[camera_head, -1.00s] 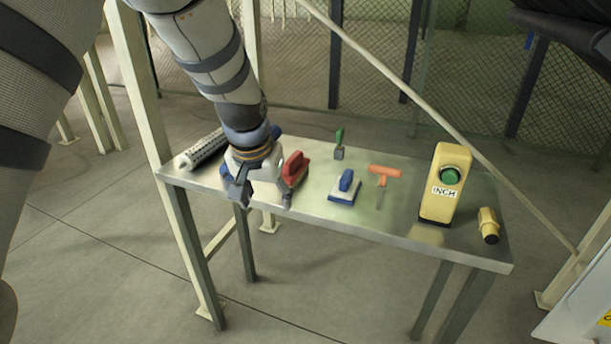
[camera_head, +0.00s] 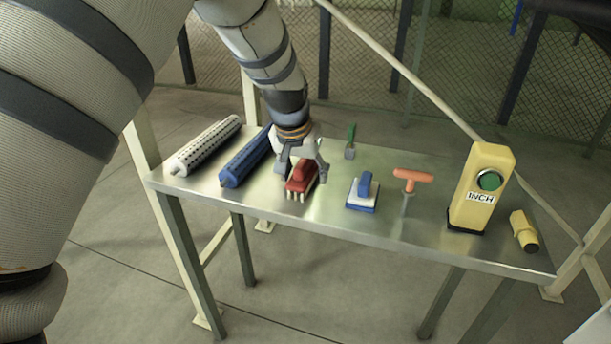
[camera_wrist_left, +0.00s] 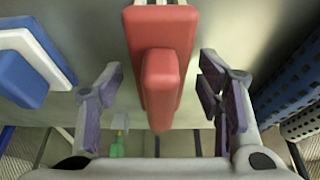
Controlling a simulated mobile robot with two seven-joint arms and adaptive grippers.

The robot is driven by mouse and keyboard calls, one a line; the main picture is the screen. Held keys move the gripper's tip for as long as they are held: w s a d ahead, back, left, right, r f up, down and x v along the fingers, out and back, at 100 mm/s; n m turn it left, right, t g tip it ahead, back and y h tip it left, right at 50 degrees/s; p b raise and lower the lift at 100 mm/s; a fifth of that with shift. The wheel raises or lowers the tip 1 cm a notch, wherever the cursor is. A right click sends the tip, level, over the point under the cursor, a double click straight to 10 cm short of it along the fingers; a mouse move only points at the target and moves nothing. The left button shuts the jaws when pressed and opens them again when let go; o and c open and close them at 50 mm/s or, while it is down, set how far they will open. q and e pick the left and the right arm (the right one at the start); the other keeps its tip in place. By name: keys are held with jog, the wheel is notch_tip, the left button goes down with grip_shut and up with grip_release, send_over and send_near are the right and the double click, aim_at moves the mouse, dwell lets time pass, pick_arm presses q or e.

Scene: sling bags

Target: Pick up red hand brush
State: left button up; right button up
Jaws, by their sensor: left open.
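The red hand brush (camera_head: 299,180) stands on the metal table, pale bristles down, left of the table's middle. My left gripper (camera_head: 304,172) is open above and around the brush's far end, coming down from behind it. In the left wrist view, the brush's red handle (camera_wrist_left: 161,82) lies between the two spread fingers of the gripper (camera_wrist_left: 163,100), with a gap on each side. The fingers do not appear to touch it. My right gripper is not in view.
On the metal table (camera_head: 330,212), a blue roller (camera_head: 246,157) and a white roller (camera_head: 204,146) lie left of the brush. A blue-and-white brush (camera_head: 362,193), an orange-handled tool (camera_head: 412,177), a green-handled tool (camera_head: 350,143), a yellow button box (camera_head: 481,188) and a yellow cylinder (camera_head: 524,231) are right.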

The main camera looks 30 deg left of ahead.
pick_arm(q)
jog(key=shift+r, duration=0.15)
jog(key=c, duration=1.3)
